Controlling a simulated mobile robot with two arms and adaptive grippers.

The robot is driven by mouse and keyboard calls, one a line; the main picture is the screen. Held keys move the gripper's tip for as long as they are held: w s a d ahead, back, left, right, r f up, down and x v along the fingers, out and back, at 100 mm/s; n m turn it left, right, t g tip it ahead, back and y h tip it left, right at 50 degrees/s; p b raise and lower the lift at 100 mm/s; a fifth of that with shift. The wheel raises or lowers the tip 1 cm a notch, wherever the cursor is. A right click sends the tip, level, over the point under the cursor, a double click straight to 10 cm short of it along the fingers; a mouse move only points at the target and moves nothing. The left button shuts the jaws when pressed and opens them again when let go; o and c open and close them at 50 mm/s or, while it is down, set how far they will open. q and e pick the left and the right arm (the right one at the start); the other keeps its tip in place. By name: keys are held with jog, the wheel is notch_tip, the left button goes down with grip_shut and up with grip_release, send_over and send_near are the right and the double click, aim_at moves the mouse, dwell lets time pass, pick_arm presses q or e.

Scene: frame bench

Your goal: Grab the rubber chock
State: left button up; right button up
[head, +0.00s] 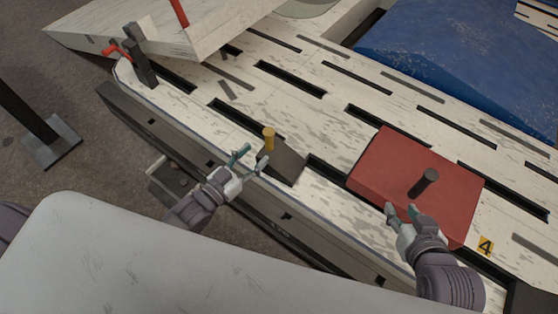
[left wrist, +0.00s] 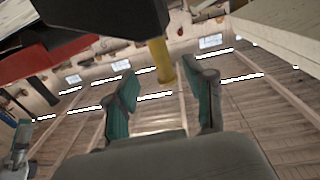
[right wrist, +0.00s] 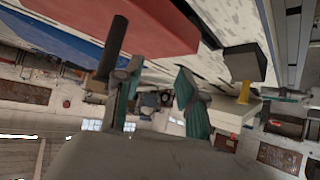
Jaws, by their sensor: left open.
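The rubber chock (head: 285,164) is a dark block with a yellow upright handle (head: 269,137), lying near the front edge of the slotted white bench. My left gripper (head: 252,158) is open and empty, just left of the chock, apart from it as far as I can tell. In the left wrist view the dark block (left wrist: 108,14) and its yellow handle (left wrist: 160,60) show beyond the open fingers (left wrist: 163,95). My right gripper (head: 402,211) is open and empty at the near side of the red block. The chock shows in the right wrist view (right wrist: 244,64).
The red block (head: 400,165) with a black peg handle (head: 424,181) lies on the bench (head: 322,150) to the right. A yellow tag (head: 486,246) marked 4 sits near the front edge. A blue panel (head: 460,60) lies at the back right, and a raised white panel (head: 190,35) at the upper left.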

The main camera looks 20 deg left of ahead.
aim_at(266, 143)
pick_arm(q)
jog(key=shift+x, duration=1.05)
jog(key=b+x, duration=0.1)
jog(key=x, duration=0.3)
jog(key=shift+w+b, duration=0.2)
jog(key=shift+b, duration=0.2)
jog(key=shift+w+d, duration=0.15)
jog(key=shift+w, duration=0.1)
jog(key=shift+r, duration=0.1)
pick_arm(e)
jog(key=w+a+r+t+y, duration=0.1)
jog(key=w+a+r+t, duration=0.1)
jog(key=w+r+t, duration=0.2)
notch_tip(266, 143, up, 4)
jog(key=shift+w+a+f+t+y, duration=0.25)
jog(key=shift+w+t+y, duration=0.15)
jog(key=shift+t, duration=0.4)
pick_arm(q)
jog(key=shift+c, duration=0.4)
grip_shut()
jog(key=shift+r, duration=0.1)
